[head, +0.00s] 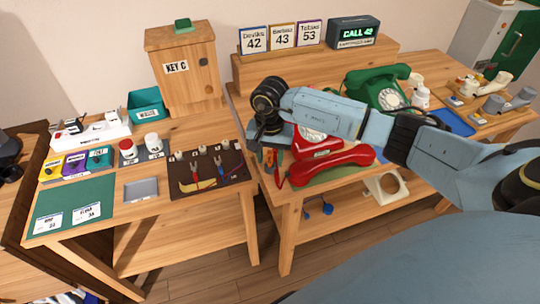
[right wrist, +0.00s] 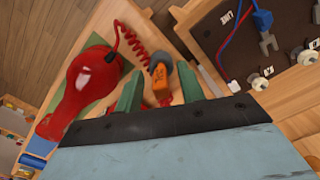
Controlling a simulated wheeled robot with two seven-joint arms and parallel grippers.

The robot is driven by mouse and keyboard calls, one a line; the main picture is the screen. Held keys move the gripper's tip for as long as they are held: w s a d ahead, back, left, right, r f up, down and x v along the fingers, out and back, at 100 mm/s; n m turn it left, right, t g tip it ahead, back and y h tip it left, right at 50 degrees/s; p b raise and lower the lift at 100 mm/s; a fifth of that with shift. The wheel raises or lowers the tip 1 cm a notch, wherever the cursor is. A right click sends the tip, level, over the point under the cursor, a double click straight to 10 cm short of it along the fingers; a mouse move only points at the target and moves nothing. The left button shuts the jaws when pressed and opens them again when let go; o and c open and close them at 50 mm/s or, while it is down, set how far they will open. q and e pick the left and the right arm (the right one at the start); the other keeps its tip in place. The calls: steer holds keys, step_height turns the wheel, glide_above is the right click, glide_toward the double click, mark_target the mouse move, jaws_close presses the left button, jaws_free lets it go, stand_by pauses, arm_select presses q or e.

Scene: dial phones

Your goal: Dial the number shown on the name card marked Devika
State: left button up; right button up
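The Devika name card (head: 253,40) stands leftmost on the back shelf and reads 42. The red phone (head: 312,143) sits on the right-hand table, mostly hidden under my right arm, and its dial cannot be made out. Its red handset (head: 335,166) lies off the phone in front; it also shows in the right wrist view (right wrist: 85,85) with its coiled cord. My right gripper (right wrist: 160,92) points down left of the phone, its greenish fingers apart. An orange piece (right wrist: 160,78) with small lettering shows between them; I see no grip on it. My left gripper is not in view.
A lit box (head: 354,34) reads CALL 42. Cards reading 43 and 53 stand beside Devika's. A green phone (head: 376,87) stands behind my right arm. A brown cord board (head: 208,170) lies left across a narrow table gap. A white ring stand (head: 386,187) sits below.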

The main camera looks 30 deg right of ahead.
step_height(320, 180, up, 8)
steer(key=shift+w+f, duration=0.15)
steer(key=shift+f, duration=0.1)
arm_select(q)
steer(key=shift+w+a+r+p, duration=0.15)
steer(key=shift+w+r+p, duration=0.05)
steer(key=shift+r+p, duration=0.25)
arm_select(e)
step_height(320, 180, up, 6)
steer(key=shift+f, duration=0.15)
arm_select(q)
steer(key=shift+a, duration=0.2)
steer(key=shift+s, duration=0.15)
